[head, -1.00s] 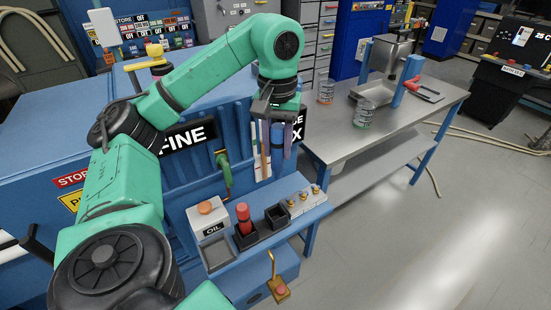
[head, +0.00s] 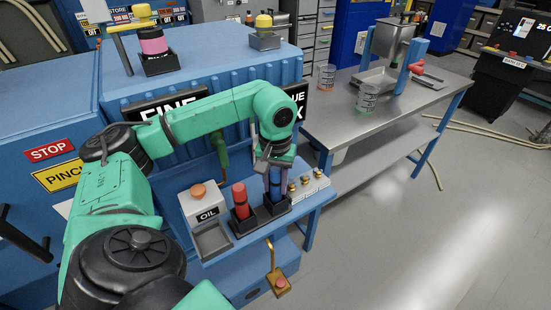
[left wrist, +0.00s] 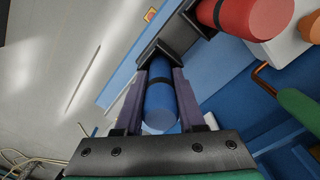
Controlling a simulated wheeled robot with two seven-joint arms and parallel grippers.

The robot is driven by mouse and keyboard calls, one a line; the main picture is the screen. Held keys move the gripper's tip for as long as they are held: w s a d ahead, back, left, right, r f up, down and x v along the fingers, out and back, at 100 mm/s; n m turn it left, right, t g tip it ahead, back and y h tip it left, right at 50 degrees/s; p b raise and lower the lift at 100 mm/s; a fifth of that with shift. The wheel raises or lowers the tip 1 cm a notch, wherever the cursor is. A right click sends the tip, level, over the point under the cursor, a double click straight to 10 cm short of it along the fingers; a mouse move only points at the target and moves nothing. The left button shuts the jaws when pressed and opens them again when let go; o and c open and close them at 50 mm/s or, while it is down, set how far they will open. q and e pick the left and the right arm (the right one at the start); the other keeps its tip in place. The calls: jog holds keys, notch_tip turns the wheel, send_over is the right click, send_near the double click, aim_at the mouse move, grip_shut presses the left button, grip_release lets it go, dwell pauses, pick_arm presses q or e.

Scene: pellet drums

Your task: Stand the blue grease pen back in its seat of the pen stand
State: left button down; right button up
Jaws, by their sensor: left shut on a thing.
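The blue grease pen (head: 275,181) is upright between the fingers of my left gripper (head: 276,196), which is shut on it. In the left wrist view the blue pen (left wrist: 160,100) lies between the two fingers (left wrist: 160,80), and its far end meets a black square seat (left wrist: 152,50). In the head view the pen is at the right black seat (head: 270,214) of the pen stand. I cannot tell how deep its lower end sits. A red pen (head: 240,196) stands in the seat to its left. My right gripper is not in view.
A white box marked OIL (head: 205,205) stands left of the red pen. A block with several brass knobs (head: 307,188) is right of the seats. A brass lever (head: 271,258) sticks out below the shelf. A steel table (head: 400,100) stands at the right.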

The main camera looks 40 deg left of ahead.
pick_arm(q)
jog(key=c, duration=0.9)
grip_release()
jog(key=shift+f, duration=0.15)
jog(key=o, duration=0.4)
